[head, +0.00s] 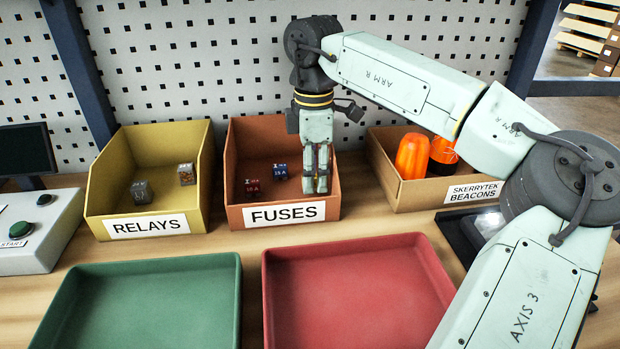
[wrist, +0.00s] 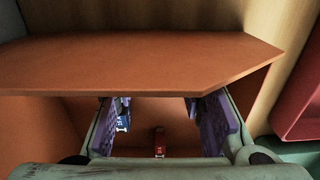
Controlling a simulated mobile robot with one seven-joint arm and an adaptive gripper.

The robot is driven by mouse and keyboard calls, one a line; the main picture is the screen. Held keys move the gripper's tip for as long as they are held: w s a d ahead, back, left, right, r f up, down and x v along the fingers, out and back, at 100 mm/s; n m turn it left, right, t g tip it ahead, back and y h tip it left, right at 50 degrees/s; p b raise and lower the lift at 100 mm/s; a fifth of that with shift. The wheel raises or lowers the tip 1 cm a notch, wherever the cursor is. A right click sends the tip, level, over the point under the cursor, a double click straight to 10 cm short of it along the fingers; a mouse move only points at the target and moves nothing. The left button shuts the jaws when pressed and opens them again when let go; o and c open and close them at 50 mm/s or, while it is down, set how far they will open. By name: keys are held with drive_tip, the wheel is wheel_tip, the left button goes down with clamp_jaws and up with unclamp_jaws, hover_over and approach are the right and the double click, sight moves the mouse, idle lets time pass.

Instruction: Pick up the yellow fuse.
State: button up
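I cannot make out a yellow fuse in either view. The orange-red FUSES bin (head: 285,213) holds a red fuse (head: 252,187) at the left and a blue fuse (head: 280,171) farther back. My gripper (head: 315,186) points down into the right part of this bin, right of both fuses. In the wrist view, its purple-padded fingers (wrist: 160,112) stand wide apart, with the blue fuse (wrist: 123,123) and red fuse (wrist: 159,142) showing beyond.
A yellow RELAYS bin (head: 147,226) stands left and a cardboard beacons box (head: 420,194) right. A green tray (head: 140,262) and a red tray (head: 355,247) lie in front. A perforated panel (head: 220,60) rises behind. The bin walls are close around my fingers.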

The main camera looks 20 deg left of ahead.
drive_tip(key=shift+f, duration=0.6)
drive_tip(key=shift+c, duration=0.4)
clamp_jaws()
